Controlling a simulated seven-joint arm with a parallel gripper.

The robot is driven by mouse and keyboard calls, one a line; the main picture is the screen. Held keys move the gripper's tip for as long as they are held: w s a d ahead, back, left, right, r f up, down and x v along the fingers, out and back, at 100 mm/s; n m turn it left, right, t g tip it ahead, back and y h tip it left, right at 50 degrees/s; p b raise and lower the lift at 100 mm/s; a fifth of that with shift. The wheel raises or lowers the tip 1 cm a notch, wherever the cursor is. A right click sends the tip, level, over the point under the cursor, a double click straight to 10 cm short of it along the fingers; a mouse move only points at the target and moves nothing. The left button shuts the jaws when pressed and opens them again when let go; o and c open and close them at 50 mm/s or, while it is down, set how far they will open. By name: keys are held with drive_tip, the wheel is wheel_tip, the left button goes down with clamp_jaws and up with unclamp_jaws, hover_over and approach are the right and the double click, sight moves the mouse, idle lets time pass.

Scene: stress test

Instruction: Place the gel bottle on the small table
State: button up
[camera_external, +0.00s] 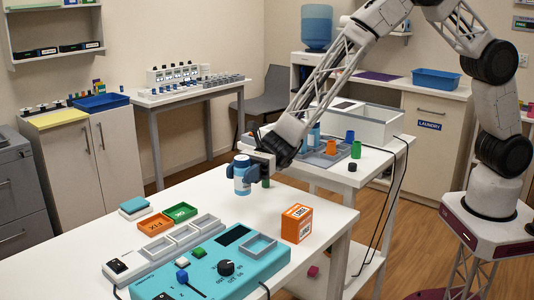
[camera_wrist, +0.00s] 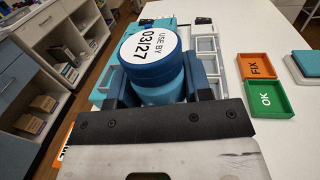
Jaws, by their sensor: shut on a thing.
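My gripper (camera_external: 247,174) is shut on a blue bottle (camera_external: 242,182) with a white label band. In the wrist view the bottle (camera_wrist: 152,58) stands between my blue fingers, its round lid label reading "USE BY 03/27". In the external view it appears upright over the far edge of the front white table (camera_external: 75,253); its exact height is unclear. A smaller white table (camera_external: 385,158) stands behind, to the right of my gripper, carrying a grey tray, orange and green cups and a small black item. I cannot tell which table is the small one.
The front table holds a teal control panel (camera_external: 205,265), an orange box (camera_external: 297,223), orange (camera_external: 155,223) and green (camera_external: 180,212) trays, and grey bins. Black cables (camera_external: 392,205) hang beside the smaller table. Another narrow table (camera_external: 195,92) with bottles stands against the back wall.

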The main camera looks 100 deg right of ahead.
drive_tip(key=shift+r, duration=0.15)
drive_tip(key=w+d+r+m+t+h, duration=0.2)
drive_tip(key=d+r, duration=0.1)
drive_tip(key=r, duration=0.5)
drive_tip(key=w+d+r+m+t+h, duration=0.1)
drive_tip(key=d+r+m+t+h, duration=0.15)
drive_tip(key=r, duration=0.55)
drive_tip(key=w+d+r+m+t+h, duration=0.1)
drive_tip(key=w+d+r+h, duration=0.15)
drive_tip(key=r, duration=0.55)
drive_tip(key=s+d+r+m+t+h, duration=0.1)
drive_tip(key=s+d+r+m+h, duration=0.1)
drive_tip(key=r, duration=0.7)
drive_tip(key=s+d+r+m+t+h, duration=0.1)
drive_tip(key=s+d+r+m+h, duration=0.2)
drive_tip(key=s+d+r+h, duration=0.2)
drive_tip(key=shift+s+d+r+h, duration=0.3)
drive_tip(key=shift+s+d+r, duration=0.35)
drive_tip(key=shift+s+r, duration=1.55)
drive_tip(key=shift+w+r, duration=0.3)
drive_tip(key=shift+w, duration=0.05)
drive_tip(key=shift+d+f, duration=0.1)
